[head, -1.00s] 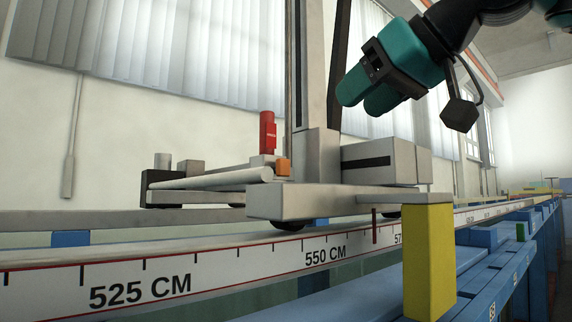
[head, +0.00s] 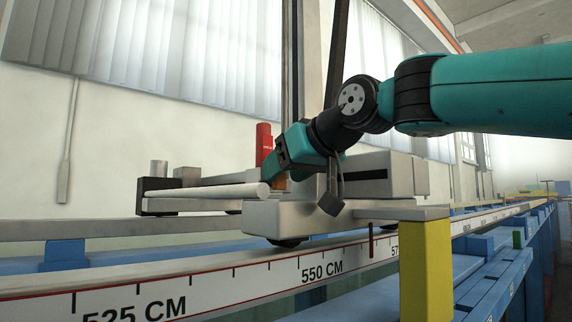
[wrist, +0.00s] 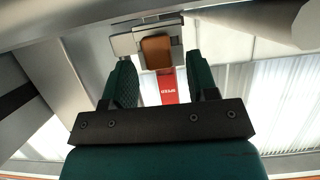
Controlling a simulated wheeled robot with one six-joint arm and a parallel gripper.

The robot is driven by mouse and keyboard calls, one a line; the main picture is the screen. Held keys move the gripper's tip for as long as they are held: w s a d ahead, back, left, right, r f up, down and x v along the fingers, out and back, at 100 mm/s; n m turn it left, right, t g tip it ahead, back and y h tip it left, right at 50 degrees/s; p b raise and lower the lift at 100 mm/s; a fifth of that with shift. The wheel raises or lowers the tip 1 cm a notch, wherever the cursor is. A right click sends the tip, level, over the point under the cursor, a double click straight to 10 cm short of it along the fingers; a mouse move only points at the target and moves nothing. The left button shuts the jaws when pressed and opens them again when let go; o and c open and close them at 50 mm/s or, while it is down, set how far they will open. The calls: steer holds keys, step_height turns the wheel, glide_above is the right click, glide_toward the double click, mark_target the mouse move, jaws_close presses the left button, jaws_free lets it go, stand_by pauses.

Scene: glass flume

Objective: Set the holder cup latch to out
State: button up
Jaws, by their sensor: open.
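A small orange-brown block, likely the holder cup latch, shows in the wrist view (wrist: 156,50) at the top centre, on a grey mount. In the head view only a sliver of it (head: 279,184) shows below my gripper. A red upright cylinder (head: 263,143) stands just behind it, and its red side with white lettering shows in the wrist view (wrist: 174,90). My gripper (head: 273,165) is open, and its two green fingers (wrist: 158,68) lie either side of the block's line in the wrist view. I cannot tell whether they touch it or which way it is set.
A pale rod (head: 215,192) runs along the carriage to the left. The carriage's grey box (head: 395,172) and upright column lie close to my arm. A yellow post (head: 426,270) stands in front. The marked rail (head: 230,284) runs below.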

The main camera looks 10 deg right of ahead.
steer(key=shift+w+a+f, duration=0.1)
steer(key=shift+w, duration=0.05)
jaws_close()
steer(key=shift+s+d+f+b, duration=0.1)
steer(key=shift+s+d+b, duration=0.35)
steer(key=shift+s+b, duration=0.2)
jaws_free()
steer(key=v, duration=1.7)
steer(key=shift+s+d+b, duration=0.15)
steer(key=shift+d+b, duration=0.1)
steer(key=shift+b, duration=0.05)
